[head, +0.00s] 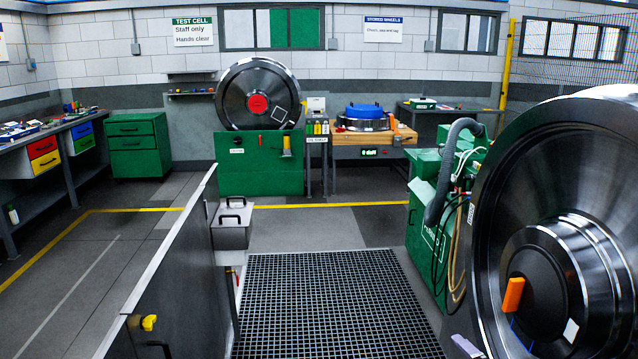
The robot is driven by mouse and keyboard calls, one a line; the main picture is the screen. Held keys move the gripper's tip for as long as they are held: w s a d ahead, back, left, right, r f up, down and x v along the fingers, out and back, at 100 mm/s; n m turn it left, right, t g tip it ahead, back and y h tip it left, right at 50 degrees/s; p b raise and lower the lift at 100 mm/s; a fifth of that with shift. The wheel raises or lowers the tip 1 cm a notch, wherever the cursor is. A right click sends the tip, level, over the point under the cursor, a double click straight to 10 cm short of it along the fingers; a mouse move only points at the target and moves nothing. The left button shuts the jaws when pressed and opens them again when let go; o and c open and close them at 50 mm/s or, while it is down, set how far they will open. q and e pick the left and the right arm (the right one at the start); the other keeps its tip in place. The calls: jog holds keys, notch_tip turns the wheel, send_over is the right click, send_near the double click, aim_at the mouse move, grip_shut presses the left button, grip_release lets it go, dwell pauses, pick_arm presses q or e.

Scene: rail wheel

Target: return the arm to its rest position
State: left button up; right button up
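Neither of my arms nor either gripper shows clearly in the head view. A large dark steel rail wheel (520,190) stands upright at the right, close to me and cut off by the picture edge. An orange block (513,295) and a small white piece (571,331) are on its hub face. A small pale grey-violet piece (466,346) shows at the bottom edge beside the wheel; I cannot tell what it belongs to.
A grey panel (175,285) with a yellow latch stands at left front. A floor grating (330,300) lies clear in the middle. A green machine (427,235) with hoses stands left of the wheel. A second wheel (235,95) on a green stand and a wooden bench (350,138) are at the back.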

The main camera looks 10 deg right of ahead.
jog(key=s+a+f+n+g+y, duration=0.1)
jog(key=s+a+f+n+g, duration=0.3)
jog(key=a+f, duration=0.6)
jog(key=s+a+f+n+g+y, duration=0.2)
jog(key=s+a+f+n+g, duration=0.1)
jog(key=s+a+f, duration=0.65)
jog(key=s+a+f+n+g, duration=0.2)
jog(key=s+a, duration=0.4)
jog(key=s, duration=0.3)
jog(key=s+a+f+n+g, duration=0.3)
jog(key=s+a+n+g, duration=0.2)
jog(key=s, duration=0.4)
jog(key=shift+a+y, duration=0.3)
jog(key=shift+a, duration=0.45)
